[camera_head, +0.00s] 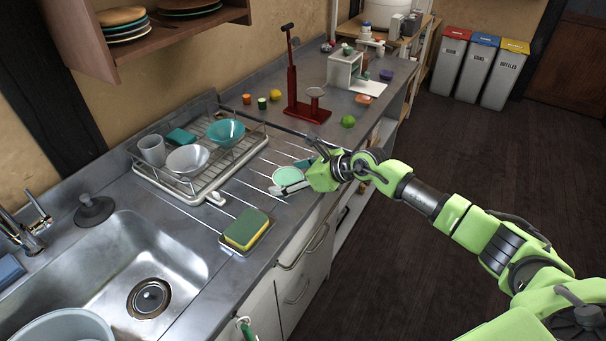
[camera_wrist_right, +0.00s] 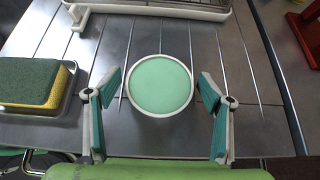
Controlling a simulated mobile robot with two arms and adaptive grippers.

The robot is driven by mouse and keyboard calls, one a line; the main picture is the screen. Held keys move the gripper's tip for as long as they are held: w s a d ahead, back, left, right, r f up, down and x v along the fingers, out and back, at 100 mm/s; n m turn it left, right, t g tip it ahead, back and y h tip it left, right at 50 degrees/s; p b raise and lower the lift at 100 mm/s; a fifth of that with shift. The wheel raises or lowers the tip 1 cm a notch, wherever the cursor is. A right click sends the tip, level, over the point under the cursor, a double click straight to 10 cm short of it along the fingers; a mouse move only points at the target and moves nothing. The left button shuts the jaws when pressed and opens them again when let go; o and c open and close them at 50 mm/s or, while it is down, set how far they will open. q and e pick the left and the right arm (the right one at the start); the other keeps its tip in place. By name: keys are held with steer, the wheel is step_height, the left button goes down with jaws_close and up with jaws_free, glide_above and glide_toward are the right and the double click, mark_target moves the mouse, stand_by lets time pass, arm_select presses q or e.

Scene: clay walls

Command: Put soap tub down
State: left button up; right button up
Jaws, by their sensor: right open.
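The soap tub (camera_head: 285,176) is a round white-rimmed tub with pale green soap. It stands upright on the ribbed steel drainboard right of the dish rack. In the right wrist view the soap tub (camera_wrist_right: 160,85) is seen from above. My right gripper (camera_head: 291,187) is at its near side. The right gripper's fingers (camera_wrist_right: 160,88) are spread open, one on each side of the tub, with gaps to the rim.
A green-yellow sponge (camera_head: 246,230) lies in a dish nearer the sink (camera_head: 120,265). The dish rack (camera_head: 205,195) holds bowls and a mug. A red press-like stand (camera_head: 303,108) and a lime (camera_head: 348,121) stand farther along the counter. Bare drainboard surrounds the tub.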

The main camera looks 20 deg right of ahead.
steer(key=b+v, duration=0.1)
steer(key=v, duration=0.9)
steer(key=shift+s+d+f, duration=0.1)
steer(key=shift+d, duration=0.1)
steer(key=shift+s+d+r, duration=0.25)
steer(key=shift+s+r, duration=0.25)
steer(key=shift+r, duration=0.05)
